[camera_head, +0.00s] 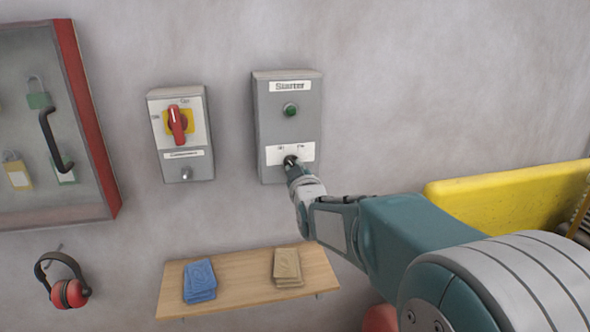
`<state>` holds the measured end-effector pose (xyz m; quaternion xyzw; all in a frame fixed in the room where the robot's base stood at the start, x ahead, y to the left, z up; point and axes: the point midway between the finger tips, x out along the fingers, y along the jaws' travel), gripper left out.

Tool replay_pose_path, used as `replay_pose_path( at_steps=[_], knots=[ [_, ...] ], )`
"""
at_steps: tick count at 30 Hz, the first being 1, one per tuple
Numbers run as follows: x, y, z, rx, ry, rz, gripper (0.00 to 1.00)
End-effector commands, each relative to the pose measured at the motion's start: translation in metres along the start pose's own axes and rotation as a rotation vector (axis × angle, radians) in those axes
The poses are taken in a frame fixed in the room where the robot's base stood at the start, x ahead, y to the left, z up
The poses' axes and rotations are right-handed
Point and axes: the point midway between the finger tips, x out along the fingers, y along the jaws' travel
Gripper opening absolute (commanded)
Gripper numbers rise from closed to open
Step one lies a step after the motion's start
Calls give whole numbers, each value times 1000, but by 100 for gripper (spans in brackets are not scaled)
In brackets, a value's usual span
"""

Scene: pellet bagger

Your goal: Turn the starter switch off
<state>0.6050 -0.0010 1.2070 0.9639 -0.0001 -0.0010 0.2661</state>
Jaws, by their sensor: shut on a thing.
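The grey starter box (262,110), labelled "Starter", hangs on the wall at the middle of the view. A green round button or lamp (290,110) is on its upper half. A white label plate (306,152) is on its lower half, with small markings too fine to read surely. My gripper (291,162) is at this plate, shut on the starter switch, a dark knob (289,159). My gripper hides most of the switch, so I cannot tell its exact angle. My arm reaches in from the lower right.
A grey box (193,164) with a red rotary handle (177,124) is left of the starter. A red-edged padlock cabinet (92,120) hangs far left, above red earmuffs (69,293). A wooden shelf (240,285) below holds blue and tan packets. A yellow panel (500,205) is at right.

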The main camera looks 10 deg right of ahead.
Motion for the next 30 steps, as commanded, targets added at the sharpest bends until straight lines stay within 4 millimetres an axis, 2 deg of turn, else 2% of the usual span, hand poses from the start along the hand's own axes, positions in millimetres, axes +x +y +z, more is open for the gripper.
replay_pose_path(
  at_steps=[6, 7, 8, 9, 22, 26, 30],
  knots=[
    [0, 1, -4, -2, 10, 2, 0],
    [0, 1, -4, -2, 10, 2, 32],
    [0, 1, -4, -2, 9, 2, 45],
    [0, 0, -4, -2, 9, 2, 53],
    [-5, 0, -2, 0, 4, 1, 53],
    [-23, 0, -2, 0, 4, 1, 53],
    [-49, 0, -2, 0, 5, 1, 53]
  ],
)
